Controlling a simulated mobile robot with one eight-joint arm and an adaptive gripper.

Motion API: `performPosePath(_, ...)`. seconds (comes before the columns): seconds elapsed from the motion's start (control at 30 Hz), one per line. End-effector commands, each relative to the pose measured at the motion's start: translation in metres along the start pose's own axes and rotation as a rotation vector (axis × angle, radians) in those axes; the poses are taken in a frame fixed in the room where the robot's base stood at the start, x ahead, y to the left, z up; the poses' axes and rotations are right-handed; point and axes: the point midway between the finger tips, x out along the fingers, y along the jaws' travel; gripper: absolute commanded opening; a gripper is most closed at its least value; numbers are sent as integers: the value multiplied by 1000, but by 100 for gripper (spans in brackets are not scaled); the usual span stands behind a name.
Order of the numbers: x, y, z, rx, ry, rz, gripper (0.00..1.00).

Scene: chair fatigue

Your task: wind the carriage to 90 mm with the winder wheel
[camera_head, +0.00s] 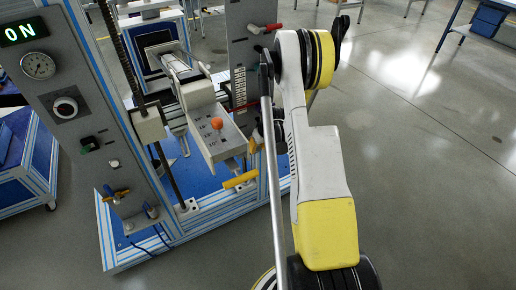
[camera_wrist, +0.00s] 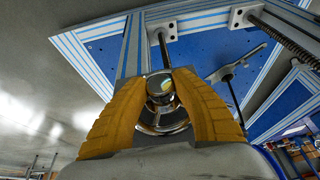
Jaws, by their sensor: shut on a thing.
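The yellow fingers of my gripper (camera_wrist: 160,76) are shut around a shiny metal knob of the winder wheel (camera_wrist: 163,125) in the wrist view. The wheel's chrome rim shows between the fingers; the fingers hide its sides. The carriage (camera_head: 212,125) is a pale block with an orange ball knob on top. A scale (camera_head: 239,88) with dark marks is on the upright behind it; its figures are too small to read.
A grey panel (camera_head: 75,110) with a gauge, a dial and a lit "ON" display stands at the left. A dark lead screw (camera_head: 123,50) runs beside it. The blue base plate (camera_wrist: 195,65) lies below in a profile frame. Open floor is at the right.

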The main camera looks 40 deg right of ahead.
Motion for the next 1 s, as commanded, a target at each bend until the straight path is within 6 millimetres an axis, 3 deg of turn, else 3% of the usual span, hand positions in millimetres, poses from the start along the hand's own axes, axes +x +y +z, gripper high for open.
performPosePath(1.0, 2, 2, 1, 340, 0, -824, 1)
